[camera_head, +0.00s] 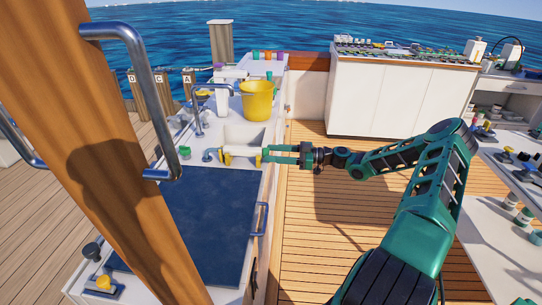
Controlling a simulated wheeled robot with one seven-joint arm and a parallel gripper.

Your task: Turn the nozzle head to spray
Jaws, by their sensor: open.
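A small white nozzle (244,151) with a yellow end (227,155) lies level at the near edge of the white sink basin (243,133). I take this to be the nozzle head; it is too small to read any setting on it. My gripper (265,153) reaches in from the right, with its green fingers pointing left at the white part. The fingers are open, at or just around its right end. I cannot tell whether they touch it.
A yellow bucket (257,101) stands behind the sink. A dark blue panel (190,215) covers the near counter. A wooden post (130,150) with metal rails blocks the left foreground. The deck (310,230) at right is clear.

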